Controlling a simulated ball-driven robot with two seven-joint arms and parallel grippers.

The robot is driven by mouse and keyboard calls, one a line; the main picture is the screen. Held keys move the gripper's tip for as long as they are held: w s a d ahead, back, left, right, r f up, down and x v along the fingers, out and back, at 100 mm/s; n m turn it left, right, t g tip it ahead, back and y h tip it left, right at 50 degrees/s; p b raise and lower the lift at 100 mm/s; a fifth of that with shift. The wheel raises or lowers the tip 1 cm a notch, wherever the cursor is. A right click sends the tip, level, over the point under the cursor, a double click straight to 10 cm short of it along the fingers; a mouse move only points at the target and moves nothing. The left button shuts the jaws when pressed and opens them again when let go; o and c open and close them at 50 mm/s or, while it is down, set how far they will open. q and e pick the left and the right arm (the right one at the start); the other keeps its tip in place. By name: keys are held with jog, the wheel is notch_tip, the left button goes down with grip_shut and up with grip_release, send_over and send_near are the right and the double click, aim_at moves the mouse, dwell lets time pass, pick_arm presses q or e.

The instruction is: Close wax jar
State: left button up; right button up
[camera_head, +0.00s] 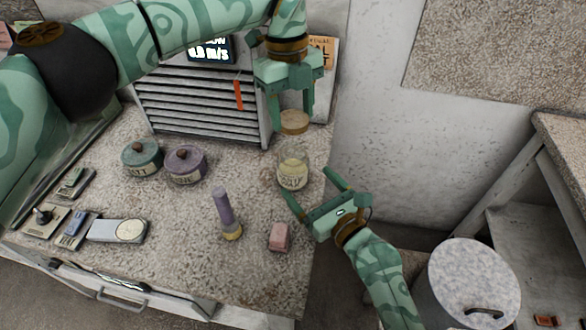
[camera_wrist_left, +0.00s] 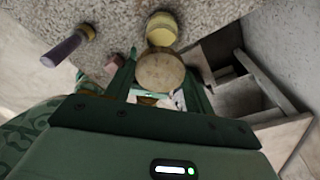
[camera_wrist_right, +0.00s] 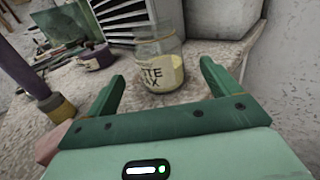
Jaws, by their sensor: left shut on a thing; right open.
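The lid shows in the left wrist view (camera_wrist_left: 160,72) between the fingers. My right gripper (camera_head: 312,188) is open, low at the jar's front right; its fingers point toward the jar, and I cannot tell whether they touch it.
A purple pot (camera_head: 186,166) and green pot (camera_head: 142,160) stand left of the jar. A purple-handled tool (camera_head: 224,212) and pink block (camera_head: 279,237) are in front. A slatted metal unit (camera_head: 200,105) stands behind. The counter ends just right of the jar.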

aim_at(293, 166)
jog(key=x, duration=0.7)
jog(key=shift+w+a, duration=0.15)
jog(key=c, duration=1.5)
pick_arm(q)
jog(key=shift+f, duration=2.45)
pick_arm(e)
jog(key=shift+o, duration=0.2)
